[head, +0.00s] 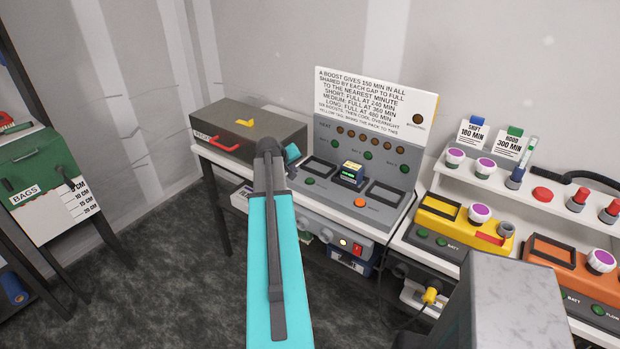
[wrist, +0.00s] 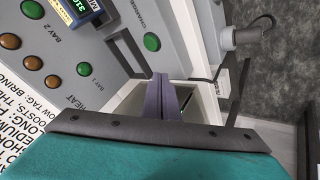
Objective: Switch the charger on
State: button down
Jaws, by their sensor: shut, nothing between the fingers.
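The charger (head: 346,205) is a grey bench unit with a sloped top, round buttons and lamps, and a white instruction board behind. A small pack with a lit display (head: 352,173) sits in its middle bay; the display also shows in the wrist view (wrist: 80,10). I cannot tell the switch's position. In the head view my arm hides the fingers.
A grey box with a red handle (head: 226,143) stands left of the charger. A yellow unit (head: 452,228) and an orange unit (head: 572,270) stand to the right, below a white shelf with knobs and cards. A green-and-white bags bin (head: 45,175) is at far left. Open floor lies in front.

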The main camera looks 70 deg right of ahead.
notch_tip(320, 180, up, 6)
jog(key=h, duration=0.1)
send_over(309, 181)
jog(key=shift+a+f+m+p, duration=0.15)
jog(key=shift+m+p, duration=0.15)
jog(key=shift+f, duration=0.15)
jog(key=shift+f+b, duration=1.35)
jog(key=shift+f, duration=1.85)
jog(key=shift+f+b, duration=0.8)
jog(key=shift+f, duration=0.3)
jog(key=shift+f, duration=0.25)
jog(key=shift+f+b, duration=0.2)
jog(key=shift+b, duration=0.25)
